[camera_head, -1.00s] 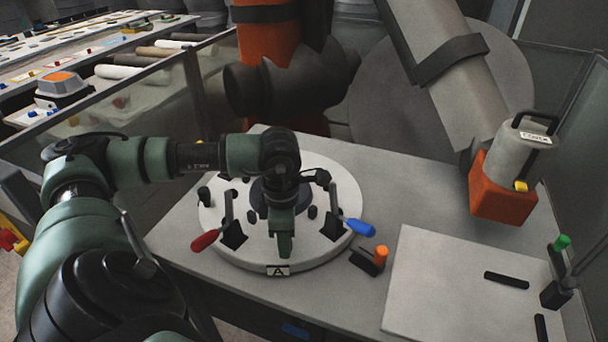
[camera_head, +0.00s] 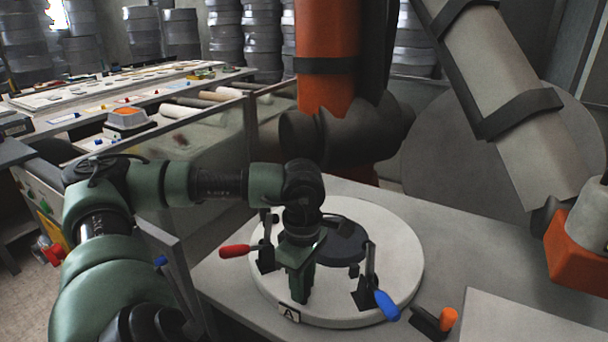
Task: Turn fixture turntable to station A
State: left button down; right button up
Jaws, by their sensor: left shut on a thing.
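The fixture turntable (camera_head: 400,245) is a round white disc on a grey bench, with a dark round hub (camera_head: 340,243) in its middle. A label "A" (camera_head: 289,313) sits on its front rim, left of centre. A clamp with a red handle (camera_head: 235,251) stands at its left and one with a blue handle (camera_head: 386,305) at its front right. My left gripper (camera_head: 300,290) points down at the front rim, just above the label. It is shut on a part of the turntable that its fingers hide. My right gripper is out of view.
An orange-topped pin on a black block (camera_head: 430,320) stands close by the turntable's front right. An orange and grey unit (camera_head: 578,240) hangs at the right. A glass partition (camera_head: 205,150) stands behind my left arm.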

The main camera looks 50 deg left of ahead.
pick_arm(q)
jog(key=shift+a, duration=0.15)
jog(key=c, duration=1.1)
grip_release()
jog(key=shift+s, duration=0.1)
notch_tip(320, 180, up, 8)
jog(key=shift+f, duration=0.1)
